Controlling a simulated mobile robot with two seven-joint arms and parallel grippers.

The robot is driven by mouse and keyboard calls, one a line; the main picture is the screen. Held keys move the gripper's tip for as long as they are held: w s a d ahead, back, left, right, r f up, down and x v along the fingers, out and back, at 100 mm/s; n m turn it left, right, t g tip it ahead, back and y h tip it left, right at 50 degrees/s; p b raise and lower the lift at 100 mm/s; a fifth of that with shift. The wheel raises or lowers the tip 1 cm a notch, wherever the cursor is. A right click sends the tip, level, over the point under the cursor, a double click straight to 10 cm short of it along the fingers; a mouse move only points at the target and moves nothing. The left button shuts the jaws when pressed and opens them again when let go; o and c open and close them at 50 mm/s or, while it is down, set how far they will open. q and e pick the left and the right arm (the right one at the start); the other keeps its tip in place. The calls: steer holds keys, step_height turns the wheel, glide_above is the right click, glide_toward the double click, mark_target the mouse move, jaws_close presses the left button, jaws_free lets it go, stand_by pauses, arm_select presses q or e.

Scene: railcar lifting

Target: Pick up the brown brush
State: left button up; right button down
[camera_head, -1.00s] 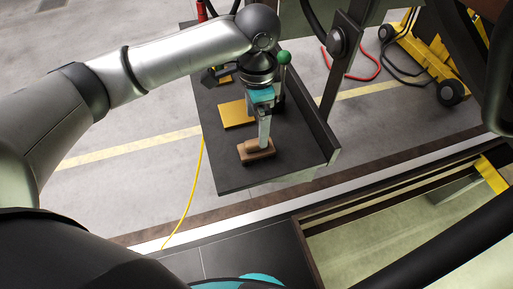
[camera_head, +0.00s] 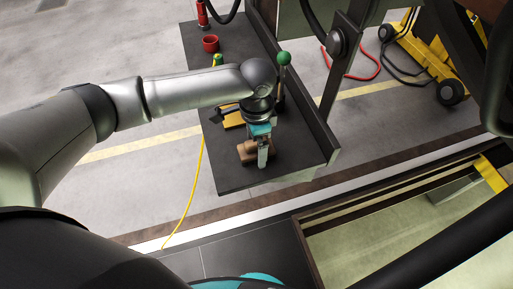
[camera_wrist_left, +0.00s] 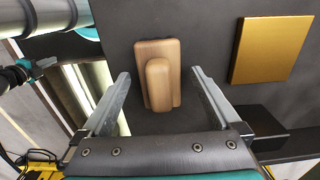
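The brown brush (camera_head: 247,152) lies on the dark shelf near its front end. In the left wrist view the brush (camera_wrist_left: 158,78) is a tan block with a raised handle along its middle. My left gripper (camera_head: 262,163) is above the brush in the head view and hides part of it. In the left wrist view my left gripper (camera_wrist_left: 160,74) is open, with one finger on each side of the brush and gaps between. I cannot tell the exact height of the fingertips over the shelf.
The dark shelf (camera_head: 230,180) has a raised wall on its right. A yellow plate (camera_wrist_left: 270,50) lies near the brush. A red cup (camera_head: 210,43), a red cylinder (camera_head: 202,14) and a green-knobbed lever (camera_head: 284,58) are farther back. A yellow hose (camera_head: 187,205) hangs left.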

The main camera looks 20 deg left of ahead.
arm_select(q)
jaws_close()
stand_by(0.6)
steer(key=shift+r, duration=0.15)
step_height(320, 180, up, 20)
stand_by(0.5)
steer(key=c, duration=0.6)
jaws_free()
steer(key=shift+c, duration=0.2)
steer(key=c, duration=0.6)
